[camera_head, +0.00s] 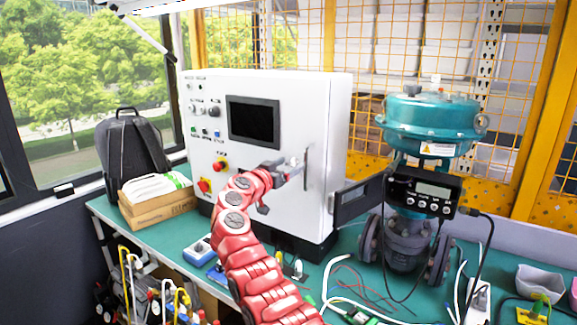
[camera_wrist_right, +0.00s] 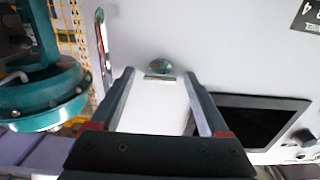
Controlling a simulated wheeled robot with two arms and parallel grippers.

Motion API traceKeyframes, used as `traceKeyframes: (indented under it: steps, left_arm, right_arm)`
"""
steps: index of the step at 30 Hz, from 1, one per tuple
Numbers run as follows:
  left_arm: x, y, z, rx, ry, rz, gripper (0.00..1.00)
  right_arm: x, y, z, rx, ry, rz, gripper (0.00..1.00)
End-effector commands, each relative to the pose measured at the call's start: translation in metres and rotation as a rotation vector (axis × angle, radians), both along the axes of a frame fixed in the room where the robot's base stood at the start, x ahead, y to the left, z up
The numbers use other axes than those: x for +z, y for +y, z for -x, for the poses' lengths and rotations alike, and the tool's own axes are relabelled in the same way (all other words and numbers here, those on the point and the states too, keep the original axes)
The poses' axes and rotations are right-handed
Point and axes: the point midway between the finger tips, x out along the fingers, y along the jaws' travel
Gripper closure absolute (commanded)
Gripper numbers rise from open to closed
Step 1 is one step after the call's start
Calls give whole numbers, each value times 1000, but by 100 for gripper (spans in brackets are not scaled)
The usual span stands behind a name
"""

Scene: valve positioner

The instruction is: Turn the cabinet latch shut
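The white cabinet (camera_head: 300,110) stands on the green bench with its front door closed or nearly so; I cannot tell which. My right gripper (camera_head: 290,170) is at the door's right part, close to the latch and just left of the vertical handle (camera_head: 306,169). In the right wrist view the gripper (camera_wrist_right: 159,76) is open, with one dark finger on each side of the small latch (camera_wrist_right: 160,68). The latch shows a rounded, greenish shiny part and a short flat bar. No finger visibly touches it. The handle (camera_wrist_right: 103,45) is left of the fingers. My left gripper is out of view.
A teal valve actuator (camera_head: 428,120) with a black positioner (camera_head: 425,193) stands right of the cabinet. The dark screen (camera_head: 254,121) and several buttons are on the cabinet front. A cardboard box (camera_head: 160,201) and backpack (camera_head: 131,155) are at left. Cables lie on the bench (camera_head: 175,240).

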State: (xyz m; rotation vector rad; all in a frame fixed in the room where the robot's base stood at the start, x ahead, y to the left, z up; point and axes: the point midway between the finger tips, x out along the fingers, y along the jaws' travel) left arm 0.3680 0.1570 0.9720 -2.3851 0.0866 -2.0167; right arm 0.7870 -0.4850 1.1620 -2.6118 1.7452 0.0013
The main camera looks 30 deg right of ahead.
Motion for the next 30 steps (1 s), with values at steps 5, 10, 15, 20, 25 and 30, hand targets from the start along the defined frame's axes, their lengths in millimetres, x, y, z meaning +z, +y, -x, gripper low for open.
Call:
traceKeyframes:
  steps: [5,10,15,20,25,30]
  left_arm:
    - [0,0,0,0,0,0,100]
    - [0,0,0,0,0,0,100]
    - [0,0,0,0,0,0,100]
    - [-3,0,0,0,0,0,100]
    - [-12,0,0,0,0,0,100]
    - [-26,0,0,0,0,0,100]
  right_arm:
    - [0,0,0,0,0,0,54]
    - [0,0,0,0,0,1,85]
    - [0,0,0,0,0,1,100]
    - [0,0,0,0,13,6,100]
    - [-2,0,0,-1,65,29,100]
    - [-3,2,-1,1,166,72,100]
